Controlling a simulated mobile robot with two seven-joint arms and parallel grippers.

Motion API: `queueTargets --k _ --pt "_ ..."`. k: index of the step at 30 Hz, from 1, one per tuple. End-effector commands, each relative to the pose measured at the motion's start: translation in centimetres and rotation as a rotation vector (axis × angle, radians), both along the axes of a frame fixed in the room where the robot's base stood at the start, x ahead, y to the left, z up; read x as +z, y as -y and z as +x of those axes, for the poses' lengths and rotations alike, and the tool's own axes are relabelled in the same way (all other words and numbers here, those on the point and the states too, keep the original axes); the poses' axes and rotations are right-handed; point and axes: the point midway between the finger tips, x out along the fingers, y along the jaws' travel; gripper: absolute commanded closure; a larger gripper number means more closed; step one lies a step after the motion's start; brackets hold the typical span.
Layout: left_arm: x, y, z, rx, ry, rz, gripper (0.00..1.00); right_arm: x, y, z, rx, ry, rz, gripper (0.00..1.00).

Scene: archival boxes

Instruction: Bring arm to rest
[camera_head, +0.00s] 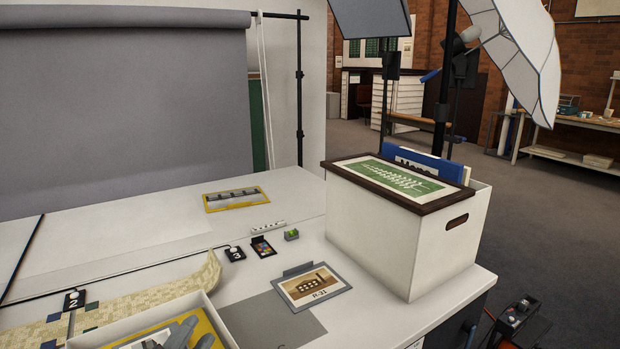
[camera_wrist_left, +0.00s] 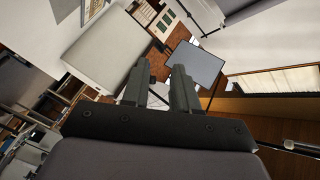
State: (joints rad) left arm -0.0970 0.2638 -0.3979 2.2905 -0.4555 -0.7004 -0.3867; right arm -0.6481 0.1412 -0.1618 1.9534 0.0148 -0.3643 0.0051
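My left gripper (camera_head: 178,340) shows only as grey finger parts at the bottom edge of the head view, over or in a low white open box (camera_head: 135,322). In the left wrist view its two dark fingers (camera_wrist_left: 160,68) stand apart with nothing held between them. Past the fingers the wrist view shows the room at a steep tilt. The rest of the left arm is out of the head view. My right gripper is in neither view.
Light stands rise behind.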

Motion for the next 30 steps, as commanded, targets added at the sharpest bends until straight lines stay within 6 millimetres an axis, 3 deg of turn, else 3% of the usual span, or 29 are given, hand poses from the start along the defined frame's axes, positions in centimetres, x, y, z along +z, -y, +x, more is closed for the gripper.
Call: queueTargets --k 3,6,9,15,21,30 --pt "-6.3 -2.9 -3.1 0.137 -0.305 -0.191 0.72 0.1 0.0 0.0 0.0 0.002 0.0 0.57" --pt "-10.6 -4.5 -6.6 0.249 -0.533 -0.324 0.72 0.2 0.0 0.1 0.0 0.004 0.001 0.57" --pt "-13.7 -5.5 -10.1 0.344 -0.717 -0.42 0.72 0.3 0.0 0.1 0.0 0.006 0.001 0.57" --pt "-17.4 -6.3 -16.4 0.496 -0.99 -0.546 0.72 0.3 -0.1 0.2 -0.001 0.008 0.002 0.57" --pt "-19.3 -6.6 -22.0 0.624 -1.202 -0.63 0.72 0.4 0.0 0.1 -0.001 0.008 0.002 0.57" --pt "-20.7 -5.7 -18.8 0.528 -1.068 -0.673 0.72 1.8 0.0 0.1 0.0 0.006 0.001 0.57"
